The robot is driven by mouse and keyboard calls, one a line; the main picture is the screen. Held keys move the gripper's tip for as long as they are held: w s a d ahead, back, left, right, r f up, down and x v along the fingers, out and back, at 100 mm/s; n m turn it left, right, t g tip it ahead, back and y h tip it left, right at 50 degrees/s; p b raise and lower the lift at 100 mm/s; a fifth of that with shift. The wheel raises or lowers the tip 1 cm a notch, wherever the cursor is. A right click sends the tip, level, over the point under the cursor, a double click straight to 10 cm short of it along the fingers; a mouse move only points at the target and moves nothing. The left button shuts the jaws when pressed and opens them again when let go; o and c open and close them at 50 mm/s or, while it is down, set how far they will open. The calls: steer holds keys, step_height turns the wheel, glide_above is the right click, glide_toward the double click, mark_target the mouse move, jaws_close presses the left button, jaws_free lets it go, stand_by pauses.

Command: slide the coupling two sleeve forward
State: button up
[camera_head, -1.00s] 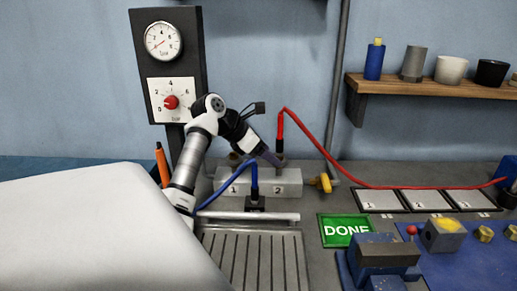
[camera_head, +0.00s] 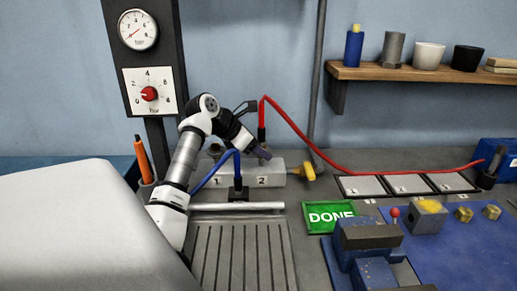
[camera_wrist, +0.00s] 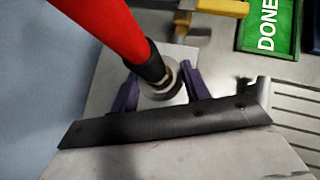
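The grey coupling block (camera_head: 278,177), marked 1 and 2, stands at the back of the bench. A red hose (camera_head: 285,112) with a dark end comes down at coupling two. In the wrist view the red hose (camera_wrist: 110,25) ends in a black collar and a round metal sleeve (camera_wrist: 167,86). My gripper (camera_head: 262,153) is at coupling two in the head view. In the wrist view the purple fingers of my gripper (camera_wrist: 160,72) stand apart on either side of the sleeve. Whether either finger touches it cannot be told. In the head view my gripper partly hides the coupling.
A yellow valve handle (camera_head: 306,171) sticks out at the block's right end. A green DONE plate (camera_head: 331,217) and a blue vise (camera_head: 368,238) lie in front. A gauge panel (camera_head: 145,60) stands behind left.

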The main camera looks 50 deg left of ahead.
steer(key=c, duration=0.5)
steer(key=shift+o, duration=0.2)
steer(key=shift+r, duration=0.45)
steer(key=o, duration=1.1)
steer(key=shift+f, duration=0.1)
steer(key=shift+s+p, duration=0.1)
steer(key=shift+p, duration=0.2)
steer(key=p+v, duration=0.3)
steer(key=v, duration=0.5)
